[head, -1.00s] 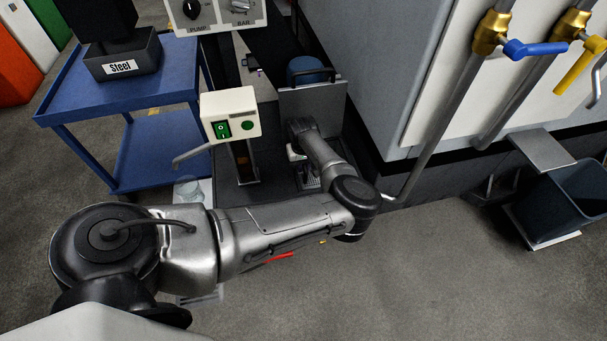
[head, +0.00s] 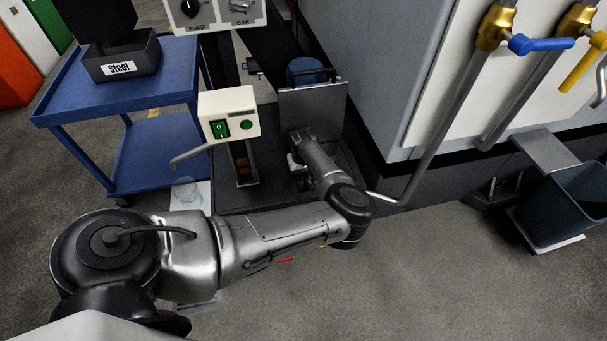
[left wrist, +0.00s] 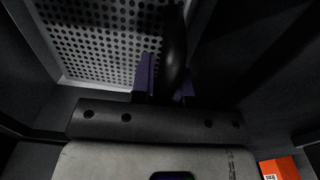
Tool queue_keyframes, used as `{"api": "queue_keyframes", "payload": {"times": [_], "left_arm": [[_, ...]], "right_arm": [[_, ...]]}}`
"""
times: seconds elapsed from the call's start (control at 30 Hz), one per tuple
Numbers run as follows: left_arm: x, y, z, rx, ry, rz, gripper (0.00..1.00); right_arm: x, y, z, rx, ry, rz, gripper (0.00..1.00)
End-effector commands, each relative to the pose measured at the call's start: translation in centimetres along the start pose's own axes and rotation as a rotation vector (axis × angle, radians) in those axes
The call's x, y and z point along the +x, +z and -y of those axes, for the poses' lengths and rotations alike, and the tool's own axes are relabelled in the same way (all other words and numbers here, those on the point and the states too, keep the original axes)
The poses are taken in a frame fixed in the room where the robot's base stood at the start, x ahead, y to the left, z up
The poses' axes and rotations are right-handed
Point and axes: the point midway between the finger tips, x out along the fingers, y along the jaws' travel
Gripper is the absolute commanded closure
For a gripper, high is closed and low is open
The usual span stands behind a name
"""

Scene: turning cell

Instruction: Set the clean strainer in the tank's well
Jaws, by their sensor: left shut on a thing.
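In the left wrist view the strainer (left wrist: 100,38) is a grey perforated metal sheet with a pale rim. Its black upright handle (left wrist: 176,45) stands between the purple fingers of my left gripper (left wrist: 167,82), which is shut on it. Dark walls surround the strainer; I cannot tell whether it rests on the bottom. In the head view my left arm reaches down over the dark tank (head: 262,200), in front of its raised grey plate (head: 315,112). My left gripper is mostly hidden there by its own wrist. The right gripper is out of view.
A switch box (head: 228,114) with a bent grey lever stands just left of the arm. A blue cart (head: 60,110) carries a bin marked Steel (head: 122,62). A clear jar (head: 187,190) stands beside the tank. The machine housing (head: 385,90) is close on the right.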

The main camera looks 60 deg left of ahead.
Motion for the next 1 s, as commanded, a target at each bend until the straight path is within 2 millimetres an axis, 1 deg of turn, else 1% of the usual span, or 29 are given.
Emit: {"api": "queue_keyframes", "payload": {"times": [0.03, 0.07, 0.1, 0.37, 0.63, 0.77, 0.8, 1.0], "left_arm": [[1.2, 0.4, 0.1, 0.003, 0.004, 0.006, 1.0], [1.3, 0.4, 0.1, 0.004, 0.004, 0.007, 1.0], [1.4, 0.5, 0.1, 0.004, 0.003, 0.008, 0.84], [1.7, 0.5, 0.1, 0.007, 0.004, 0.007, 0.59], [1.6, 0.5, 0.0, 0.009, 0.004, 0.007, 0.59], [0.6, 0.5, 0.1, 0.009, 0.002, 0.007, 0.59], [-0.5, 0.5, 0.0, 0.007, 0.005, 0.006, 0.59], [-5.0, 0.3, -0.1, 0.005, 0.004, 0.006, 0.59]], "right_arm": [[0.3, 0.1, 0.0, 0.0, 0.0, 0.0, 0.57], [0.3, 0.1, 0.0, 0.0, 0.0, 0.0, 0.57], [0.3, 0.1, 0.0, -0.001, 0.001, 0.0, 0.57], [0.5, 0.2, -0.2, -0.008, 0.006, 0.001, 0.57], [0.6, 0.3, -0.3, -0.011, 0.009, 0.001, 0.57], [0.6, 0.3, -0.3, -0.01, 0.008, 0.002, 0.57], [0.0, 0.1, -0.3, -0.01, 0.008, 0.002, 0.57], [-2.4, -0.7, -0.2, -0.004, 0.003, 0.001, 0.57]]}}
